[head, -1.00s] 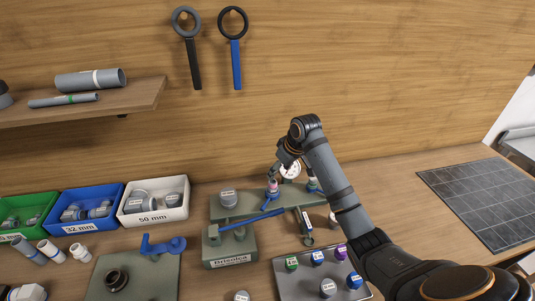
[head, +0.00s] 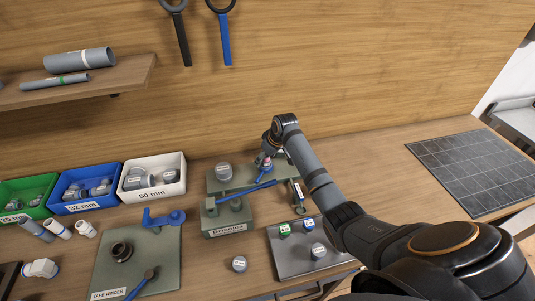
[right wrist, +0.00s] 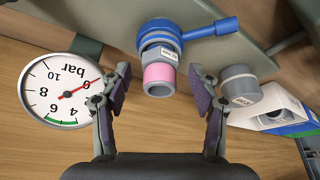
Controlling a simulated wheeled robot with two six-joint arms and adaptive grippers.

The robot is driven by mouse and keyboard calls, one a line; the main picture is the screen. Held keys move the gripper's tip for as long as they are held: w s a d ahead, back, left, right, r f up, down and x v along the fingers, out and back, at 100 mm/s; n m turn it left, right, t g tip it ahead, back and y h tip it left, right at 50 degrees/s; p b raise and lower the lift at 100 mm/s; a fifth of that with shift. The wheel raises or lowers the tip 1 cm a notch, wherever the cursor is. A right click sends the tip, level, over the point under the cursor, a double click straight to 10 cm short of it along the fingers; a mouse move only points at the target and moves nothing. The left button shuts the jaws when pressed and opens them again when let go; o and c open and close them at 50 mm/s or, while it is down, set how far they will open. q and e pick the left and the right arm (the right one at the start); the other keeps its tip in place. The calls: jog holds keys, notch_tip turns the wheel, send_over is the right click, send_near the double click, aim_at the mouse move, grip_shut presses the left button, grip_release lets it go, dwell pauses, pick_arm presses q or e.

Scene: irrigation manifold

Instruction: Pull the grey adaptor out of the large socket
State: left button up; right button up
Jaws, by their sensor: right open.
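A grey fitting with a pink band (right wrist: 158,74) sits in a blue ring with a side lever (right wrist: 185,35) in the right wrist view. I take it for the adaptor, but cannot confirm which socket is the large one. My right gripper (right wrist: 160,84) is open, with one finger on each side of the pink-banded end and a gap to each. In the head view my right gripper (head: 270,148) is over the back right of the green manifold (head: 212,185), where the pink band (head: 268,163) barely shows. My left gripper is out of view.
A pressure gauge (right wrist: 58,92) stands close beside one finger, and a labelled grey cap (right wrist: 238,85) beside the other. A tray of coloured caps (head: 290,268) lies in front of the manifold. Bins, including a white one (head: 174,188), stand at the left.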

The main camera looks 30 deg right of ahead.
jog(key=shift+c, duration=0.3)
jog(key=c, duration=1)
jog(key=shift+c, duration=1)
jog(key=o, duration=0.4)
grip_shut()
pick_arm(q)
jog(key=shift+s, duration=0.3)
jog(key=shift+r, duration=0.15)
pick_arm(e)
jog(key=shift+r, duration=0.15)
pick_arm(q)
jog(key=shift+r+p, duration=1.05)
jog(key=shift+p, duration=0.15)
pick_arm(e)
jog(key=shift+r, duration=0.85)
